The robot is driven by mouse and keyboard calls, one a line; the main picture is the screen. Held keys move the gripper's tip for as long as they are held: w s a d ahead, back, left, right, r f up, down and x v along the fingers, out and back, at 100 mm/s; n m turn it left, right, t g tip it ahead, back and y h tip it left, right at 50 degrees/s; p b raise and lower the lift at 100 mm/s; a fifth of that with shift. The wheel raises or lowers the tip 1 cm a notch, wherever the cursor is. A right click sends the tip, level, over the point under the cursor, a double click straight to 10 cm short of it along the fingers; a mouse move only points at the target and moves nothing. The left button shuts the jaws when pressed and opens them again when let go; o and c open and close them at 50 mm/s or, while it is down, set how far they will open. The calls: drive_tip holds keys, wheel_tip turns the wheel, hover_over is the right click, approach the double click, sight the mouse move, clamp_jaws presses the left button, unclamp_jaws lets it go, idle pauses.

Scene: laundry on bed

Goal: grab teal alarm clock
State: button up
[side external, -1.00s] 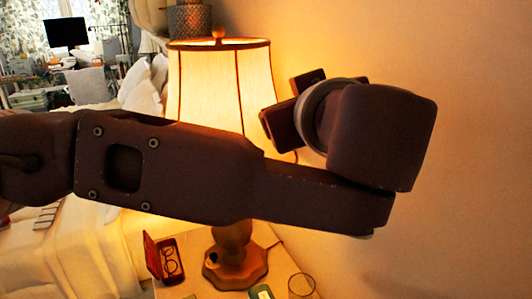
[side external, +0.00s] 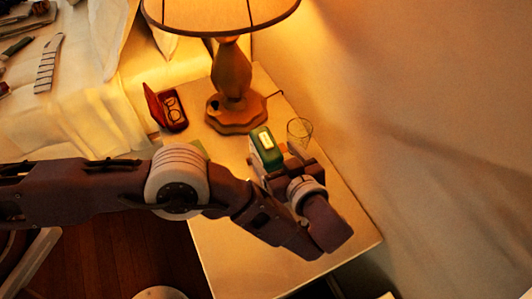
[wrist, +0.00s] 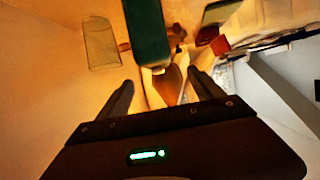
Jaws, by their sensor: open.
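The teal alarm clock (side external: 266,147) stands on the bedside table (side external: 235,262) with a pale display on its face. It also shows in the wrist view (wrist: 148,32) at the top, cut off by the picture edge. My gripper (side external: 278,170) is low over the table, close to the clock, with its fingers pointing toward it. In the wrist view my gripper (wrist: 163,86) is open and empty, and the clock lies just beyond the fingertips, roughly in line with the gap. I cannot tell whether a finger touches it.
A clear glass (side external: 299,130) stands close to the clock, on its right. The lamp (side external: 233,85) stands behind it, and an open red case with glasses (side external: 170,108) is to the left. The table's front is clear.

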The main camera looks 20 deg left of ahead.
sight(269, 145)
drive_tip(key=x, duration=0.7)
drive_tip(key=shift+w+d+f, duration=0.1)
drive_tip(key=shift+w+d, duration=0.05)
clamp_jaws()
